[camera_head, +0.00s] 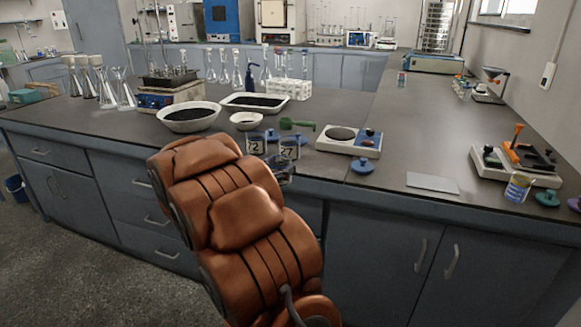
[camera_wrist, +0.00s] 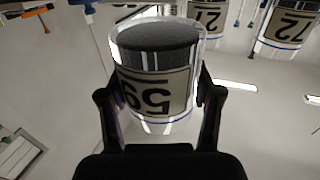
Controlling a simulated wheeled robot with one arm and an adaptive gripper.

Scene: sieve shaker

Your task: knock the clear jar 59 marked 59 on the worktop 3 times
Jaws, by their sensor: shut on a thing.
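The clear jar 59 (camera_wrist: 155,75) holds dark grey granular material and has a cream label marked 59, upside down in the wrist view. My gripper (camera_wrist: 160,118) is shut on it, one dark finger against each side. In the head view my orange-brown arm hides most of my gripper and jar 59, near the front edge of the worktop (camera_head: 330,110). I cannot tell whether the jar touches the worktop.
Two other labelled jars, one jar (camera_head: 256,144) and another jar (camera_head: 290,148), stand just beyond my gripper. A green scoop (camera_head: 297,124), a white balance (camera_head: 349,140), a small white bowl (camera_head: 246,121) and trays are close by.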

